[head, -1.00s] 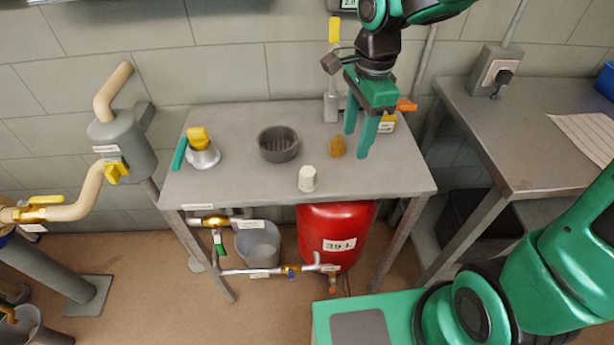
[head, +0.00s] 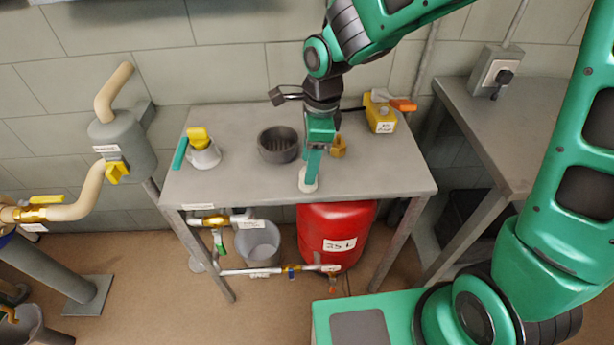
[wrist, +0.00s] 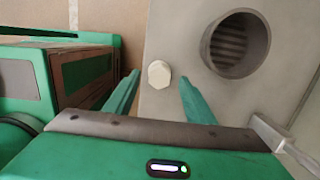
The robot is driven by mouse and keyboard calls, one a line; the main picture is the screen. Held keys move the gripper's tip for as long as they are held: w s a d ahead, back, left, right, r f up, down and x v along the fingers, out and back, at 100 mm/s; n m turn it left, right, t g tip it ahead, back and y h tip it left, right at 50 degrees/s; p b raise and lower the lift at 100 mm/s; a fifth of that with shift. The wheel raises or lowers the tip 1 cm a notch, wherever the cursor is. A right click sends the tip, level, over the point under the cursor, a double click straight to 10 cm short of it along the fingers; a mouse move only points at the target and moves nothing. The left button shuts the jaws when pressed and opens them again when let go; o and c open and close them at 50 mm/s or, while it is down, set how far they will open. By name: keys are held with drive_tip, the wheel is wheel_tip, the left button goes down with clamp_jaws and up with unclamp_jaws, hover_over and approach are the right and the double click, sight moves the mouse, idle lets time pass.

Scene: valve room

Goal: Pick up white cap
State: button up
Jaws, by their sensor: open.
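The white cap (head: 308,185) stands on the grey table (head: 240,182) near its front edge, partly hidden behind my gripper in the head view. In the wrist view the white cap (wrist: 159,74) shows as a pale many-sided top near the table's edge. My gripper (head: 311,172) points down over the cap. In the wrist view my gripper (wrist: 160,90) has its two green fingers wide apart, with the cap between their lines just beyond the tips. Nothing is held. I cannot tell whether the tips are level with the cap.
A dark grey ribbed bowl (head: 278,144) stands behind and left of the cap. A brass fitting (head: 338,147) and a yellow container (head: 381,113) stand behind and to the right. A grey-white piece with a yellow top (head: 203,150) sits at the left. The table's front right is clear.

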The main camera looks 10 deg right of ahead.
wheel_tip(320, 180, down, 4)
drive_tip(key=shift+a+f, duration=0.1)
drive_tip(key=shift+a, duration=0.05)
drive_tip(key=shift+c, duration=0.4)
drive_tip(key=c, duration=1.1)
